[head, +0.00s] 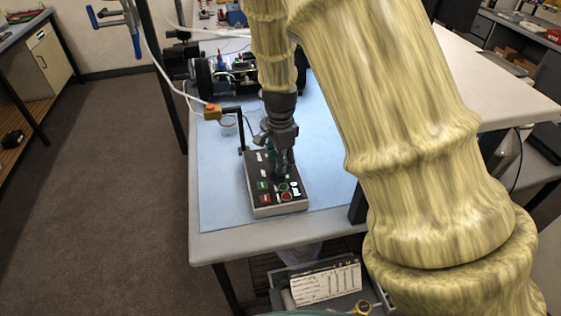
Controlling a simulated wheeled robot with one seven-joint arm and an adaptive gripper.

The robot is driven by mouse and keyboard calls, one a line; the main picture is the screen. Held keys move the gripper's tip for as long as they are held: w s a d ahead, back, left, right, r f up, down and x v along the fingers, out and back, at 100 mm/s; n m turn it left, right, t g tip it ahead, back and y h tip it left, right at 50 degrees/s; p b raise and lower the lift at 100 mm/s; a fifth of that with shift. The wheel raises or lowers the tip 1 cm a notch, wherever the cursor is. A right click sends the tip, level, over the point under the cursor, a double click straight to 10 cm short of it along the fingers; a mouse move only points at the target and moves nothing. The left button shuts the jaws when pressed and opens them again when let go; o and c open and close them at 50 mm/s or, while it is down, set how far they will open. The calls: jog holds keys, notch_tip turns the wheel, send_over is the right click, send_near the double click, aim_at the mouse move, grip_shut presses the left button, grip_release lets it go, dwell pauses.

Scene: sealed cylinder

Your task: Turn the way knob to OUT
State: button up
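A dark control box (279,207) with a pale front edge stands on the blue mat near the table's front corner. Green and red buttons and white labels show on its top. My gripper (277,168) points down over the far part of the box, at or just above its top. The way knob cannot be made out; the gripper may cover it. A bit of dark green (271,154) shows beside the fingers. The fingers are too small and dark to tell whether they are open or shut, or touching anything.
The blue mat (219,195) has free room left of the box. An orange-yellow switch box (212,112) on a dark post and a small clear cup (228,122) stand behind it. Black equipment (222,80) sits at the back. A printed card (326,285) lies below the table.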

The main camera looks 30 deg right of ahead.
jog(key=shift+f, duration=0.65)
grip_shut()
